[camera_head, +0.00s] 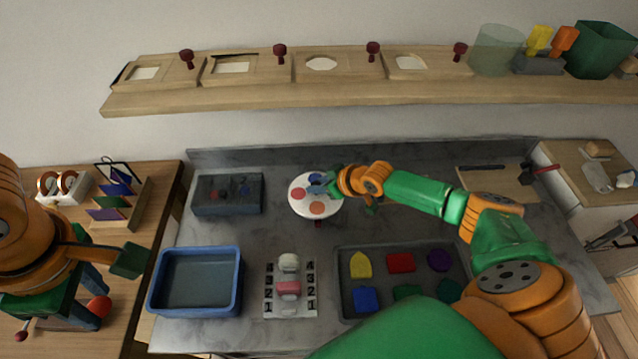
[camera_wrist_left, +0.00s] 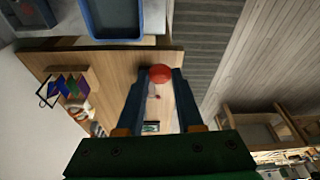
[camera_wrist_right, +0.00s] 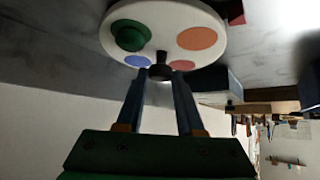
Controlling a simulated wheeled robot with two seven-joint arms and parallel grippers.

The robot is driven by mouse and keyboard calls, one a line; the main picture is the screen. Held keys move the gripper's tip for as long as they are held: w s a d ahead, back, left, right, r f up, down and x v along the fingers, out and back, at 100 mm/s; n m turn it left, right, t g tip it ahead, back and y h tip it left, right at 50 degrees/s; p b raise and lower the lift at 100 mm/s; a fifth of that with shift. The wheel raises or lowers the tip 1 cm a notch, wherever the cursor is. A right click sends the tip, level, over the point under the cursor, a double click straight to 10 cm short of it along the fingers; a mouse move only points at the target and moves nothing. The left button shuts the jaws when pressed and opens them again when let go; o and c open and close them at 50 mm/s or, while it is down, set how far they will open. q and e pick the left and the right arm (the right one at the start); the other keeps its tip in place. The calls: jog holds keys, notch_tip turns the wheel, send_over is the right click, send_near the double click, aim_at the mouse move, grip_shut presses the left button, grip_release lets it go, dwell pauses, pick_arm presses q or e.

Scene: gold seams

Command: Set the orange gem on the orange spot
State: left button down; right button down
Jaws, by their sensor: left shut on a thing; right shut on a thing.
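My left gripper (camera_wrist_left: 159,78) is shut on a round orange-red gem (camera_wrist_left: 161,73). In the head view the gem (camera_head: 98,307) is held between blue fingers over the wooden table at the left. A white round disc (camera_head: 299,207) lies on the grey counter, far to the right of the gem. Its orange spot (camera_head: 317,208) is bare and on the near side; it also shows in the right wrist view (camera_wrist_right: 197,38). A green gem (camera_wrist_right: 131,37) sits on the disc. My right gripper (camera_wrist_right: 160,75) is shut on a dark knob (camera_wrist_right: 160,66) at the disc.
A blue tray (camera_head: 194,250), a numbered block stand (camera_head: 270,312) and a dark tray of coloured shapes (camera_head: 345,320) stand on the counter. A dark box (camera_head: 227,208) is left of the disc. A rack (camera_head: 130,218) stands on the left table. A shelf (camera_head: 330,99) runs above.

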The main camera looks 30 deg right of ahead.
aim_at(105, 304)
dwell(0.8)
pick_arm(q)
notch_tip(105, 304, down, 3)
jog(key=b, duration=0.3)
pick_arm(e)
jog(key=shift+w+d+f+n, duration=0.1)
jog(key=shift+f+n, duration=0.2)
jog(key=shift+f, duration=0.1)
pick_arm(q)
jog(key=shift+f+b, duration=0.35)
pick_arm(e)
jog(key=shift+r+y, duration=0.15)
jog(key=shift+y, duration=0.15)
pick_arm(q)
jog(key=shift+r, duration=0.15)
pick_arm(e)
jog(key=shift+r+n, duration=0.25)
jog(key=shift+n, duration=0.05)
jog(key=c, duration=0.5)
grip_release()
jog(key=shift+v, duration=6.05)
